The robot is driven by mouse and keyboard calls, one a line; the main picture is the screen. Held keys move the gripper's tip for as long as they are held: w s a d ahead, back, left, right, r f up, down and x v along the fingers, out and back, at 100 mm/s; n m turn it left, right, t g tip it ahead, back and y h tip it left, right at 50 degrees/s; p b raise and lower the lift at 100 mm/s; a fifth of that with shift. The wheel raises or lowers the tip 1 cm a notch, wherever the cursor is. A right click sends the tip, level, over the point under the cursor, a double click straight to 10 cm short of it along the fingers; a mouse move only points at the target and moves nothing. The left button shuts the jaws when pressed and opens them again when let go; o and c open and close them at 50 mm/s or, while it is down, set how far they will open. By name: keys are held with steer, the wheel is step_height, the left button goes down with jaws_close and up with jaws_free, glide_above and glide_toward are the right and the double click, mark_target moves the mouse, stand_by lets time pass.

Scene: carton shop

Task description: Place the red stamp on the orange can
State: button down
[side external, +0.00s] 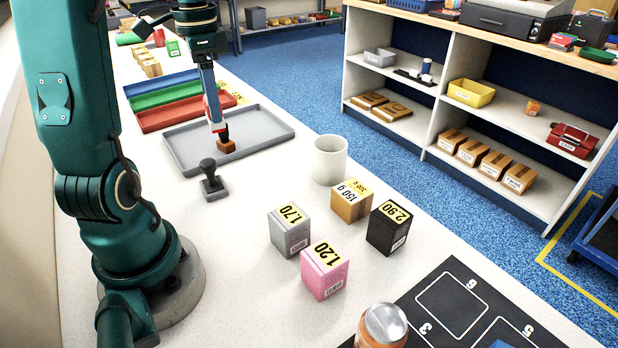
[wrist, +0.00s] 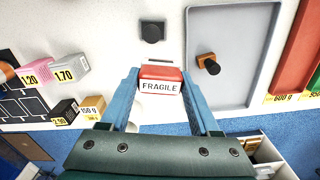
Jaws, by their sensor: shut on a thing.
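The red stamp (wrist: 160,78), with a white label reading FRAGILE, is between the fingers of my gripper (wrist: 160,84), which is shut on it. In the side view my gripper (side external: 213,112) points down above the grey tray, and the red stamp (side external: 211,102) shows only as a small red patch at the fingers. The orange can (side external: 381,330) stands at the bottom edge of the side view, with a silver lid and its lower part cut off.
A brown stamp with a black handle (side external: 226,147) is in the grey tray (side external: 272,121). A black stamp (side external: 212,183), a white cup (side external: 330,160) and priced boxes, including a pink one (side external: 324,272), stand between tray and can. A black numbered mat (side external: 455,275) lies beside the can.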

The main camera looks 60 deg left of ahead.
steer(key=w+d+r+m, duration=0.3)
steer(key=d+m, duration=0.1)
steer(key=d, duration=0.4)
steer(key=w+d+r+m, duration=0.2)
steer(key=d+m, duration=0.2)
steer(key=d, duration=0.3)
steer(key=w+d+r+m, duration=0.3)
steer(key=d+m, duration=0.1)
steer(key=d, duration=0.4)
steer(key=m, duration=0.4)
glide_above(386, 320)
step_height(386, 320, down, 7)
steer(key=shift+r, duration=0.1)
steer(key=shift+f, duration=2)
steer(key=shift+f, duration=0.1)
steer(key=shift+c, duration=0.6)
jaws_free()
